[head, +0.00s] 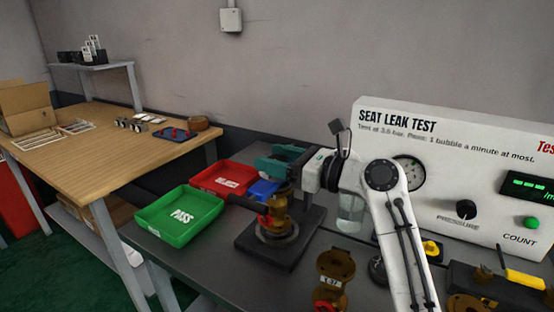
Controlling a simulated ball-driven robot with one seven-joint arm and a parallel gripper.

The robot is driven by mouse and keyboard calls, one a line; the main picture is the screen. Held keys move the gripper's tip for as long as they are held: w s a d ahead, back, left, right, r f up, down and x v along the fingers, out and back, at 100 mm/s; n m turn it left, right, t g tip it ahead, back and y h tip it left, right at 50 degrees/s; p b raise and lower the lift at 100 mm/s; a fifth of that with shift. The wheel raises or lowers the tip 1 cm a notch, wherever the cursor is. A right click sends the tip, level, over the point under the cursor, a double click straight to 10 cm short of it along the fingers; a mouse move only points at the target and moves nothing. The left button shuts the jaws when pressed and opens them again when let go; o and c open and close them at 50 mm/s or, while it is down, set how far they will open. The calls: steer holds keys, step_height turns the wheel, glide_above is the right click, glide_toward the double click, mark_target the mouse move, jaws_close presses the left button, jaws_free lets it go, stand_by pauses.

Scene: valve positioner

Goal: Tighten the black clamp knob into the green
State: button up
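A brass valve (279,212) stands upright in a dark fixture (262,245) on the grey bench, with a red part low on its left side. A dark bar (246,203) sticks out to the left of the valve. I cannot make out a clamp knob or a green mark on this fixture for certain. My gripper (283,163) is at the top of the valve, reaching in from the right; teal parts show at its end. Whether its fingers are apart or closed on something is too small to tell.
A green PASS tray (181,240) and a red tray (224,198) lie left of the fixture. A SEAT LEAK TEST panel (440,130) with a gauge, a black PRESSURE knob (466,210) and a green COUNT button (531,222) stands at right. Another brass valve (335,264) stands in front.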

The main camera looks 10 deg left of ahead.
steer(key=c, duration=0.7)
steer(key=shift+c, duration=0.2)
steer(key=p, duration=0.2)
steer(key=shift+r+t+p, duration=0.25)
steer(key=shift+t+p, duration=0.05)
steer(key=m+t+h+p, duration=0.1)
steer(key=p, duration=0.3)
steer(key=shift+s+r+p, duration=0.1)
steer(key=shift+p, duration=0.2)
steer(key=shift+m+t+p, duration=0.4)
steer(key=shift+t+p, duration=0.1)
steer(key=shift+p, duration=0.3)
steer(key=m+t+h+p, duration=0.3)
steer(key=t+h+p, duration=0.1)
steer(key=p, duration=1)
steer(key=shift+a+m+t, duration=0.1)
steer(key=shift+m+t, duration=0.2)
steer(key=shift+m, duration=0.1)
steer(key=m+t+h+p, duration=0.1)
steer(key=m+h+p, duration=0.1)
steer(key=p, duration=0.3)
steer(key=shift+t, duration=0.4)
steer(key=shift+f+m+t+h+p, duration=0.35)
steer(key=shift+m+t+h+p, duration=0.35)
steer(key=shift+h+p, duration=0.55)
steer(key=shift+m+h, duration=0.3)
steer(key=shift+h, duration=0.05)
